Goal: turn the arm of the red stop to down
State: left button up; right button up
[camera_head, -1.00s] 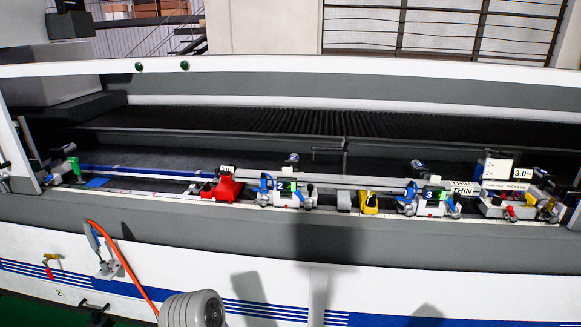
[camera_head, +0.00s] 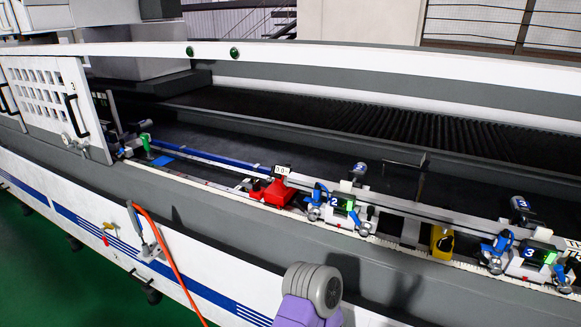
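The red stop (camera_head: 273,193) is a small red block on the rail along the machine's front edge, near the middle of the picture. A small white tag with dark marks stands at its top right. A short grey part is at its left side; I cannot tell whether this is its arm, or how the arm is turned. Neither of my grippers is in view. A grey and purple part of my own body shows at the bottom, below and in front of the red stop.
Clamp 2 (camera_head: 341,208) stands right of the red stop, then a yellow block (camera_head: 442,241) and clamp 3 (camera_head: 527,256). A long profile lies along the clamps. A green-handled part (camera_head: 146,143) is at the rail's left. An orange hose (camera_head: 172,258) hangs in front.

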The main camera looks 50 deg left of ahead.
aim_at(282, 180)
jog(key=u, duration=1.55)
